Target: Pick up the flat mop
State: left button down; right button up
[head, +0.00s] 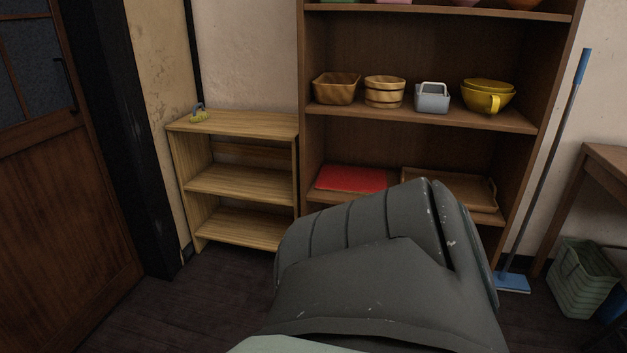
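The flat mop (547,158) leans upright against the wall, just right of the tall brown shelf. It has a blue grip at the top, a thin dark pole and a flat blue head (512,282) on the floor. Part of the mop head's left side is close to the grey rounded body in front, which I take to be mine. Neither of my grippers shows in the head view.
The tall shelf (421,121) holds bowls, a grey basket (432,97), a red item (351,179) and a wooden tray (449,187). A low wooden shelf (240,185) stands left. A table (607,167) and a pale green basket (581,281) are right of the mop. Floor is clear at lower left.

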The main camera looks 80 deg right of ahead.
aim_at(504, 280)
jog(key=z, duration=3.85)
